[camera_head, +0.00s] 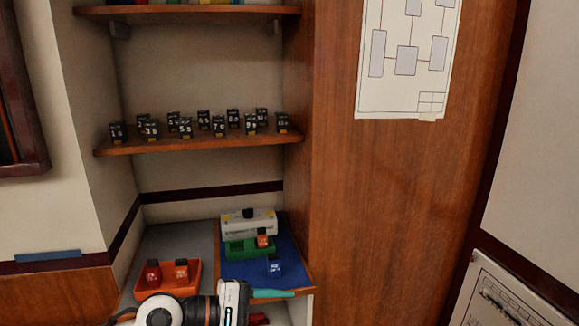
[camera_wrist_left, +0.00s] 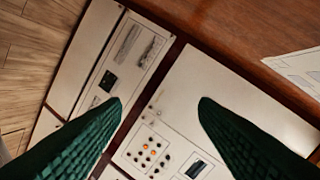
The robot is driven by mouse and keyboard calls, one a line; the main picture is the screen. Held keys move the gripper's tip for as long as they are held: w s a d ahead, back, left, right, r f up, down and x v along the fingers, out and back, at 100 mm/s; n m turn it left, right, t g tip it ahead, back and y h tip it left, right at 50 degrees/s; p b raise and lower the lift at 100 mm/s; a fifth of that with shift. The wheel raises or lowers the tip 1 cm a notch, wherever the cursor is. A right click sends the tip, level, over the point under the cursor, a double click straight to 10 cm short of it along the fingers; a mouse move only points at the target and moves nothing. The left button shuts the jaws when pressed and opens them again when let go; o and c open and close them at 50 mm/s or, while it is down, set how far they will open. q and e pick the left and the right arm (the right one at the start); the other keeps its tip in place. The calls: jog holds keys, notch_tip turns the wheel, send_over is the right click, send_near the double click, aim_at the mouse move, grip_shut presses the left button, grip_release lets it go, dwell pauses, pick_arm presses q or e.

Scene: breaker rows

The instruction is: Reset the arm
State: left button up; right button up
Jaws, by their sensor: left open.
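My left arm comes in along the bottom of the head view. Its left gripper (camera_head: 270,293) points to the right, in front of the blue mat's near edge, and a teal finger shows. In the left wrist view the two green fingers of this gripper (camera_wrist_left: 160,102) are wide apart with nothing between them. Beyond them is a white panel (camera_wrist_left: 225,85) with small dark and orange buttons. My right gripper is not in view.
A blue mat (camera_head: 233,271) carries a green rail (camera_head: 240,252) with an orange breaker (camera_head: 263,238), a white box (camera_head: 247,226) and a blue breaker (camera_head: 274,267). An orange tray (camera_head: 194,274) holds red and orange breakers. Several black breakers stand on the shelf (camera_head: 190,142).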

pick_arm(q)
notch_tip(320, 180, up, 6)
jog(key=s+d+n+t+h, duration=0.15)
jog(key=n+t+h, duration=0.3)
jog(key=n, duration=0.55)
jog(key=w+a+n+t+y, duration=0.1)
jog(key=a+n+t+y, duration=0.45)
jog(key=n+t, duration=0.7)
jog(key=s+a+f+n+g+y, duration=0.25)
jog(key=a+f+n+y, duration=0.4)
jog(key=n, duration=0.75)
jog(key=s+a+f+n+g+y, duration=0.1)
jog(key=a+f+n+g+y, duration=0.2)
jog(key=a+f+n+y, duration=0.7)
jog(key=s+d+f+n+g+h, duration=0.1)
jog(key=s+f+n+g+h, duration=0.1)
jog(key=s+f+n+g, duration=0.65)
jog(key=s+d+f+n+g+h, duration=0.1)
jog(key=s+f+n+g, duration=0.4)
jog(key=s, duration=0.7)
notch_tip(320, 180, down, 24)
jog(key=s+a+f+g, duration=0.1)
jog(key=s+a+f, duration=0.1)
jog(key=s+f, duration=1.5)
jog(key=shift+s+a, duration=0.35)
